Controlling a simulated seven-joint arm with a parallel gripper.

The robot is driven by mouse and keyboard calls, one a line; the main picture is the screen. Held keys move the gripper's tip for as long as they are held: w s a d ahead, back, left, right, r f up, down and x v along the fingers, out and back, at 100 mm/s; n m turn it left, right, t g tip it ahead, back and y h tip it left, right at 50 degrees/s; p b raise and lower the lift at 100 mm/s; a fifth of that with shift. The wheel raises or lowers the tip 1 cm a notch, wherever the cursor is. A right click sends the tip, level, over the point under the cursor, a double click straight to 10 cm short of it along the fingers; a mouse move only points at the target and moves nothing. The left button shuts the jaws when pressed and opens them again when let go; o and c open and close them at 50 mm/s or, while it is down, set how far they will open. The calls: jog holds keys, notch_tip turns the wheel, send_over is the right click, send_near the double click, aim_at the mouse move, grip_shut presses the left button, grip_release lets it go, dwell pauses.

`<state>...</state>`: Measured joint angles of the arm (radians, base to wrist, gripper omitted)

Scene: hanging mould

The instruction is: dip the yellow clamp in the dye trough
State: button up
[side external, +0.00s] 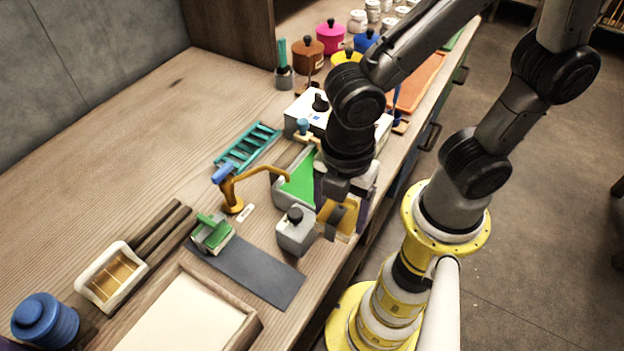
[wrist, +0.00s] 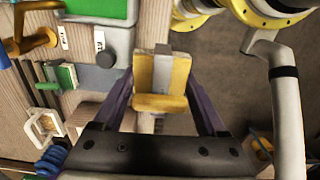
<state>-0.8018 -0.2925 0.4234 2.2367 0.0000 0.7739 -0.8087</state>
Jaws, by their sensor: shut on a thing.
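The yellow clamp (side external: 343,222), with pale plates, is in my gripper (side external: 338,195), which is shut on it. In the wrist view the clamp (wrist: 160,82) sits between the purple fingers of my gripper (wrist: 162,88). The dye trough (side external: 284,197) is a grey basin with green dye, partly hidden by my gripper in the side view. In the wrist view the trough (wrist: 118,38) shows only partly, at the top left. The clamp is to the right of the trough, near the table's front edge. It is apart from the green dye in the wrist view.
An ochre tap-like arm (side external: 236,196) reaches toward the trough. A teal rack (side external: 247,147) lies behind. A dark mat (side external: 258,273) lies in front. Coloured pots stand at the far end.

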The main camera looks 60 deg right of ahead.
jog(key=w+d+m, duration=0.6)
jog(key=w+d, duration=0.6)
jog(key=shift+s+d+f, duration=0.1)
jog(key=shift+s+f, duration=0.05)
jog(key=shift+f, duration=2.8)
jog(key=shift+s+d+f, duration=0.1)
jog(key=shift+f, duration=2.85)
notch_tip(320, 180, up, 7)
dwell(0.7)
